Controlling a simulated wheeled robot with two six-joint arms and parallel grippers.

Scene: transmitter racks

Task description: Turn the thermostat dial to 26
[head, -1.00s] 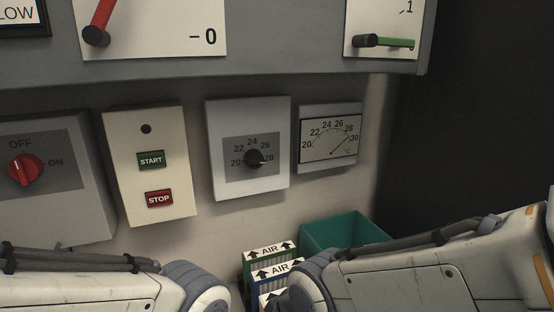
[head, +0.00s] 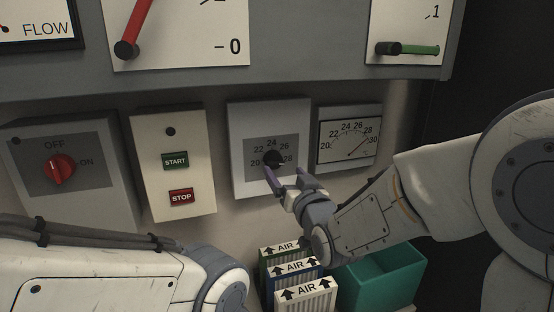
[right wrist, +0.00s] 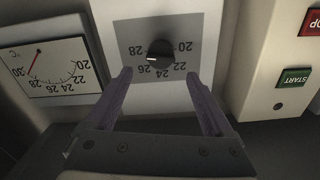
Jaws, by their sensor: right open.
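The thermostat dial (head: 272,158) is a black knob on a grey scale plate marked 20 to 28, on a white wall box (head: 237,186). It also shows upside down in the right wrist view (right wrist: 160,54), where its white mark points toward 28. My right gripper (head: 284,174) is open just below and in front of the dial. In the right wrist view its two purple fingers (right wrist: 159,75) stand apart, with the knob just beyond and between the tips; I see no contact. My left gripper is out of view; only my left arm shows.
A temperature gauge (head: 348,138) right of the box has its needle near 30. START (head: 175,160) and STOP (head: 181,196) buttons and a red OFF/ON switch (head: 60,168) are to the left. AIR filters (head: 305,292) and a green bin (head: 380,278) stand below.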

